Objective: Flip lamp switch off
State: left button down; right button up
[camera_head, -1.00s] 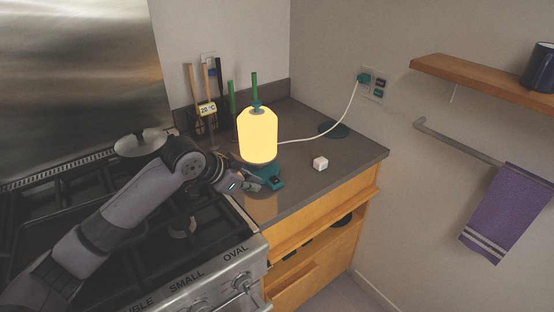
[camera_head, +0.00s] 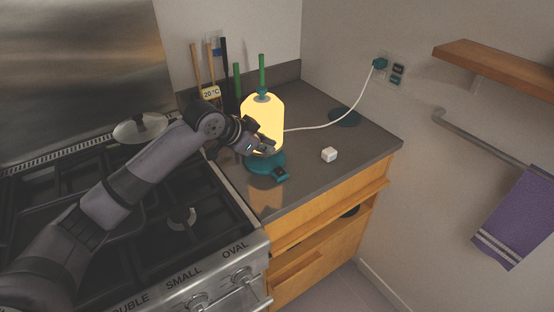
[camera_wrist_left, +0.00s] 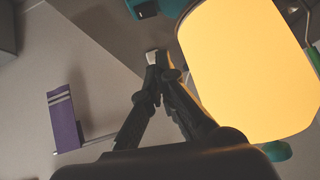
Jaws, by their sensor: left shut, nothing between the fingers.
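The lamp (camera_head: 262,118) stands on the grey counter with its yellow shade glowing. Its round teal base (camera_head: 262,166) has a small protruding teal switch part (camera_head: 282,173) at the front right; its position is too small to read. My left gripper (camera_head: 270,150) is shut and empty, in front of the lower part of the shade and above the base. In the left wrist view its fingertips (camera_wrist_left: 160,62) are together, left of the bright shade (camera_wrist_left: 250,65). Whether they touch the lamp I cannot tell. My right gripper is not in view.
A small white cube (camera_head: 329,154) lies right of the lamp. A white cord (camera_head: 330,124) runs from the lamp to the wall socket (camera_head: 380,64). The stove (camera_head: 130,215) lies left, below my arm. Tall utensils (camera_head: 210,75) stand behind. The counter's right side is mostly clear.

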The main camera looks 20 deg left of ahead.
aim_at(276, 170)
pick_arm(q)
jog(key=p+x, duration=0.1)
jog(key=x, duration=0.4)
jog(key=shift+w+d+f, duration=0.15)
jog(key=shift+w+d, duration=0.05)
notch_tip(276, 170, down, 3)
jog(key=shift+w+a+r+p, duration=0.15)
jog(key=shift+r+p, duration=0.05)
jog(key=shift+p, duration=0.15)
jog(key=shift+a+f, duration=0.15)
jog(key=shift+f, duration=0.6)
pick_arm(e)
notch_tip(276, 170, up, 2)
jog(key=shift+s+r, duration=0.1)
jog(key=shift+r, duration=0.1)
pick_arm(q)
jog(key=shift+w+f, duration=0.1)
jog(key=shift+w+a+f+n+g+h+b, duration=0.1)
jog(key=shift+a+f+n+g+h+b, duration=0.2)
jog(key=shift+f+b, duration=0.1)
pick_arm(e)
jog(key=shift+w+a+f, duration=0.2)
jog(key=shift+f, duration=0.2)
pick_arm(q)
jog(key=shift+d, duration=0.1)
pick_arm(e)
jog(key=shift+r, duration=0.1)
